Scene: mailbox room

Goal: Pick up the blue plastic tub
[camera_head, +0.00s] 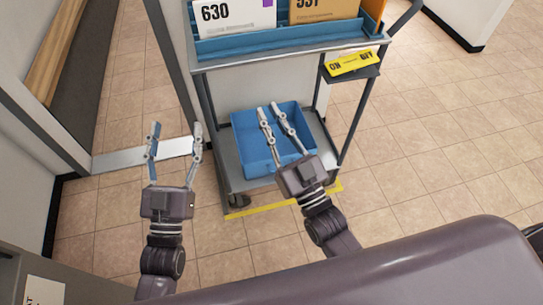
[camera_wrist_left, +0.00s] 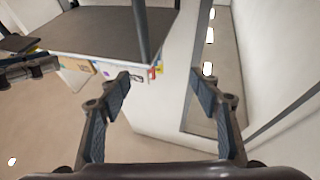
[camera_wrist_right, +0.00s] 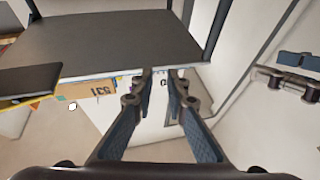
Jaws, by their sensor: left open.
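The blue plastic tub (camera_head: 249,146) sits on the lower shelf of the cart in the head view. Its inside looks empty, though my right gripper hides part of it. My right gripper (camera_head: 269,107) appears over the tub, its fingers apart with a narrow gap and nothing seen between them; contact cannot be told. It also shows in the right wrist view (camera_wrist_right: 160,76). My left gripper (camera_head: 176,126) is wide open and empty, left of the cart and apart from the tub. It also shows in the left wrist view (camera_wrist_left: 160,88). The tub is in neither wrist view.
The cart's upper tray (camera_head: 285,47) holds boxes and reaches above the tub. Grey posts frame the shelf opening. A yellow sign (camera_head: 351,62) lies on a side ledge. A wall and door frame stand at left. The tiled floor (camera_head: 440,140) at right is clear.

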